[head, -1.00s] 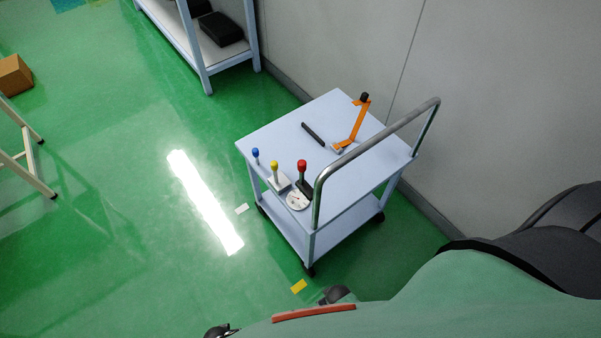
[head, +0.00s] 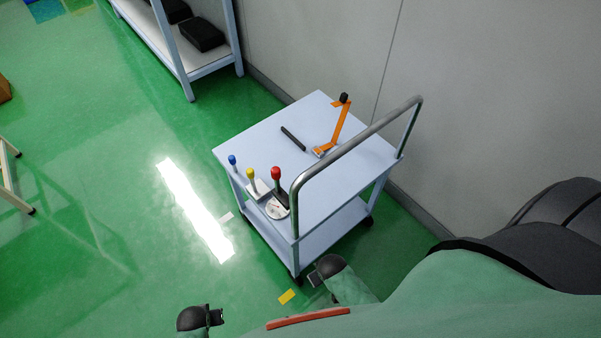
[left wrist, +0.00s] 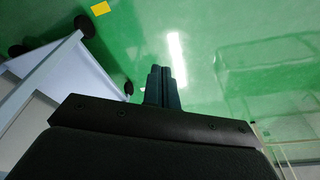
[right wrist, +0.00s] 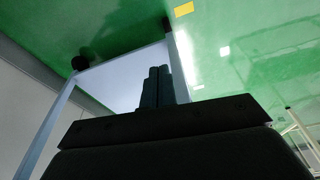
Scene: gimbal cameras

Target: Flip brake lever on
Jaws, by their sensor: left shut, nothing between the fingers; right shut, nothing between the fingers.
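A pale blue cart (head: 330,117) carries several levers on its top. An orange lever with a black knob (head: 341,121) stands tilted upward near the far right of the top. A red-knobbed lever (head: 276,174), a yellow-knobbed lever (head: 250,174) and a blue-knobbed lever (head: 232,161) stand along the left edge. I cannot tell from labels which is the brake lever. My left gripper (head: 218,316) and right gripper (head: 313,279) are low in front of the cart, away from the levers. Both are shut and empty, also in the left wrist view (left wrist: 162,72) and right wrist view (right wrist: 158,73).
A metal push handle (head: 355,137) arches over the cart's near right side. A black bar (head: 293,138) lies on the top. A grey wall (head: 310,45) stands behind, a shelf (head: 212,70) at upper left. Green floor (head: 90,170) is free to the left.

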